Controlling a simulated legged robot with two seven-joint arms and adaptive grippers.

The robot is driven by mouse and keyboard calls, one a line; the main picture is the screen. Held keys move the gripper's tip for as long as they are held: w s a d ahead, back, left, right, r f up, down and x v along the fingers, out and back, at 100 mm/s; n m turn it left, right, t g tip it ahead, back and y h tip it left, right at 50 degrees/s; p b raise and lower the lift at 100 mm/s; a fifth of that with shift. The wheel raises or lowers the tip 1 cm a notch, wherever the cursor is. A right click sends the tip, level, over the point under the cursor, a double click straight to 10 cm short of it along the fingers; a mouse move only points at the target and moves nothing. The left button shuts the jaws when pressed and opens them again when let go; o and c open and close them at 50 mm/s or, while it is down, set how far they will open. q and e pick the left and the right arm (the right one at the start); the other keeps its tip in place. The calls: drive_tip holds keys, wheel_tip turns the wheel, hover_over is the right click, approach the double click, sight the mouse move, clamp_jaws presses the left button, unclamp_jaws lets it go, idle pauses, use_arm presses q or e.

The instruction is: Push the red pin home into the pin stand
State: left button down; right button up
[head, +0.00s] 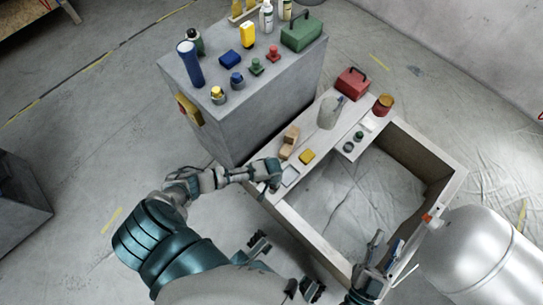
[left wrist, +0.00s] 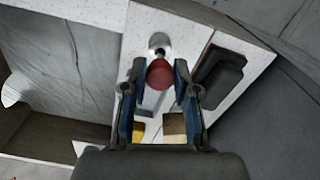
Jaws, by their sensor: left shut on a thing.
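My left gripper (head: 270,177) is over the near left corner of the white speckled frame. In the left wrist view the gripper (left wrist: 159,85) is shut on the red pin (left wrist: 160,74), whose rounded red body sits between the blue-edged fingers. A round metallic piece (left wrist: 160,43) shows just beyond the red pin; it may be part of the pin stand, and I cannot tell how deep the pin sits. In the head view the pin is hidden by the gripper. My right gripper (head: 384,250) is open and empty near the frame's lower right side.
A black block (left wrist: 220,75) lies beside the pin. A grey cabinet (head: 265,95) with several items stands behind. The frame's middle is open.

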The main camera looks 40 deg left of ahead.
use_arm(q)
drive_tip(key=shift+f+b, duration=0.65)
drive_tip(key=shift+f, duration=0.9)
drive_tip(key=c, duration=0.8)
unclamp_jaws()
drive_tip(key=shift+r, duration=0.1)
wheel_tip(320, 180, up, 12)
drive_tip(key=shift+f, duration=0.1)
